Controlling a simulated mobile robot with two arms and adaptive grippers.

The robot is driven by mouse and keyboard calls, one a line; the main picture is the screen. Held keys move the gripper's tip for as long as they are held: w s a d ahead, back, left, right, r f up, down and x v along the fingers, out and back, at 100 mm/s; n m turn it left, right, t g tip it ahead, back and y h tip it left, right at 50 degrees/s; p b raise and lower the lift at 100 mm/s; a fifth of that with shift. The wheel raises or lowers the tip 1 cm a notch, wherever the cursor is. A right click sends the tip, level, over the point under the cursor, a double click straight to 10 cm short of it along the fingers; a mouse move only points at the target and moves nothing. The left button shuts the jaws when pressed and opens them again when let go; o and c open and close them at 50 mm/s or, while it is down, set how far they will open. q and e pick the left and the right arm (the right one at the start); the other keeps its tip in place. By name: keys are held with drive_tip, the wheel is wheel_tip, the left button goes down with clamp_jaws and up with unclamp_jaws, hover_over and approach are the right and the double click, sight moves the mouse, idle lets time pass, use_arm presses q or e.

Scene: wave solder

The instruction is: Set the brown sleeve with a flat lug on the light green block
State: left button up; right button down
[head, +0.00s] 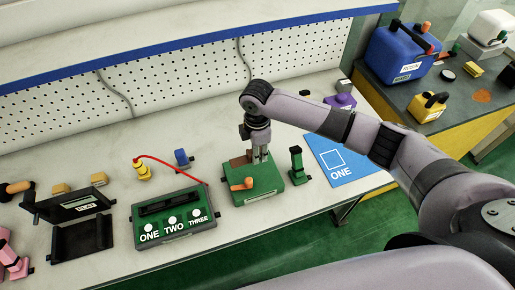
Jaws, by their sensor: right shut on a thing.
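The green block (266,193) sits on the bench near its front edge. The brown sleeve (240,161) shows at the back left of the block's top, beside my gripper fingers and partly hidden by them. My right gripper (261,158) points down over the back of the block and is shut on the brown sleeve. At this size I cannot tell whether the sleeve touches the block, and its lug is not clear. An orange part (243,184) is on the front left of the block's top. My left gripper is not in view.
A dark green upright part (296,163) stands close to the block's right. A blue mat marked ONE (345,162) lies further right. A green box with ONE, TWO, THREE (175,231) is at the left. A blue part (181,158) and a purple part (340,101) stand behind.

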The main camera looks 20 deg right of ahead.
drive_tip(key=b, duration=0.2)
hover_over(257, 168)
wheel_tip(257, 168, down, 5)
drive_tip(key=shift+f, duration=0.1)
drive_tip(key=shift+f+b, duration=0.35)
drive_tip(key=shift+f, duration=0.05)
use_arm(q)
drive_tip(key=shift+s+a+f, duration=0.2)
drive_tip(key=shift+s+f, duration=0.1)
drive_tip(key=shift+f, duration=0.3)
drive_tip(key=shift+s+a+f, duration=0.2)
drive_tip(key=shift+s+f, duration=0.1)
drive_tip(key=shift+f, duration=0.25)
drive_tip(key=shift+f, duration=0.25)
use_arm(e)
drive_tip(key=shift+f, duration=0.5)
drive_tip(key=c, duration=1.2)
unclamp_jaws()
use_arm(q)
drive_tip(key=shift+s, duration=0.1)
